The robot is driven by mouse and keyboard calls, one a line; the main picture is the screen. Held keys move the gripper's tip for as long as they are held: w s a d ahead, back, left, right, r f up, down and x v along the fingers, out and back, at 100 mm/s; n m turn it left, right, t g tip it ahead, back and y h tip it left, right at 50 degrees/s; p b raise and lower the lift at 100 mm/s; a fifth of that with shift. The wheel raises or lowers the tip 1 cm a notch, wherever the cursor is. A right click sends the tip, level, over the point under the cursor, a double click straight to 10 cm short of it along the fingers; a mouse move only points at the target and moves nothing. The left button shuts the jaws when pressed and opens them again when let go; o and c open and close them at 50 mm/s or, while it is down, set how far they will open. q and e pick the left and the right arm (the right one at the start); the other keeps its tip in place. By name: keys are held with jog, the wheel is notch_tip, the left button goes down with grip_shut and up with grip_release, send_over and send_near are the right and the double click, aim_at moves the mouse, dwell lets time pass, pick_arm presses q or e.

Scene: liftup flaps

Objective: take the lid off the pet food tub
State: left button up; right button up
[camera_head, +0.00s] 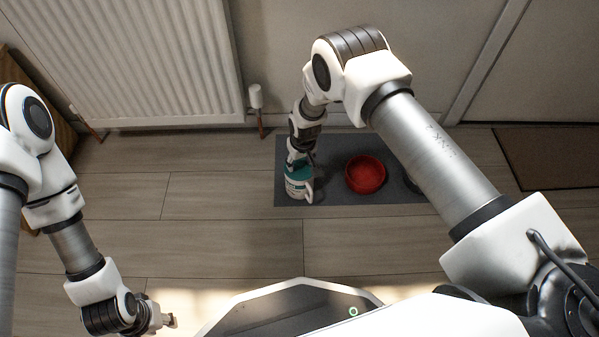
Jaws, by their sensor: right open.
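The pet food tub (296,188) stands on a dark grey mat (335,151) on the floor. It is white with a green band and has a white handle on its right side. My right gripper (301,160) is above the tub, right over its top. It is open, though its fingers are small and partly hidden by the arm. The lid is largely hidden, and I cannot tell whether the fingers touch it. My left gripper (170,321) is at the lower left, far from the tub, and its finger opening is too small to tell.
A red bowl (365,174) sits on the mat right of the tub. Behind are a white radiator (130,60) and its valve (256,97). A brown doormat (550,158) lies at the right. The wooden floor left of the mat is clear.

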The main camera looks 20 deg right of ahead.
jog(key=shift+r, duration=0.15)
grip_shut()
